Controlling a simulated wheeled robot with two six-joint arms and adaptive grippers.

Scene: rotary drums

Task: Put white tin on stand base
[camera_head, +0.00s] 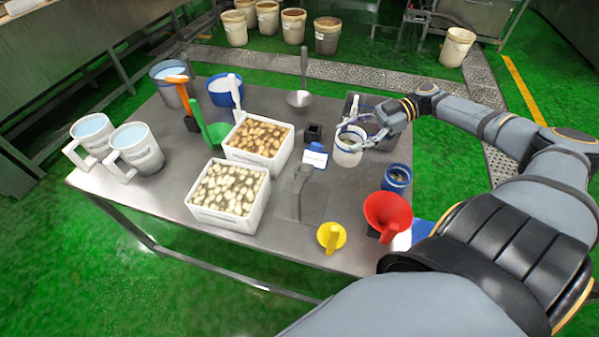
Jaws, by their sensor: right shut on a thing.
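The white tin (347,156) stands upright near the right side of the metal table, or just above it; I cannot tell which. My right gripper (355,137) reaches in from the right and is shut on the tin near its top, and its fingers hide part of the rim. A grey flat piece with an upright part (292,204) stands left of the tin and nearer the front; it may be the stand base, but I cannot tell for sure. A small black block (313,133) is left of the tin. My left gripper is not in view.
Two white crates of food pieces (226,221) (236,153) stand left of centre. White jugs (140,150) stand at the left.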

